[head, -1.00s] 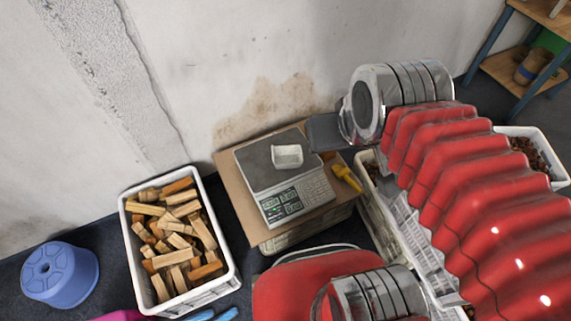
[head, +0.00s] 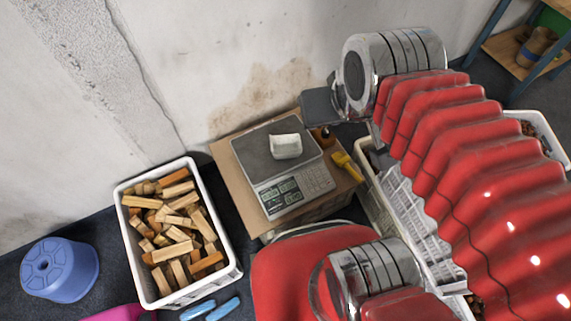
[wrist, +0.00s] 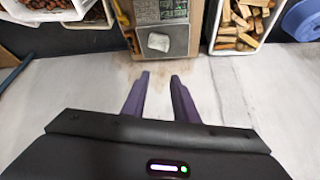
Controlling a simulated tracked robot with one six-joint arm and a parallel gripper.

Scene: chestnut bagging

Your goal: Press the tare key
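The scale (head: 258,155) has a grey weighing plate and stands on a cardboard box (head: 235,178). Its display (head: 278,196) is lit, and its keypad (head: 312,181) is on the front right. The tare key is too small to pick out. A white tub (head: 286,147) sits on the plate. In the wrist view the scale plate (wrist: 180,42) and tub (wrist: 159,42) are at the top, beyond the fingertips. My gripper (wrist: 159,80) is open and empty, its two purple fingers apart. In the head view the fingers are not visible; only a dark part shows by my wrist.
A white crate of wood blocks (head: 130,232) stands left of the box. A yellow-handled tool (head: 346,166) and a dark bottle (head: 323,137) are right of the scale. A blue stool (head: 60,270) is at far left. A wall is behind.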

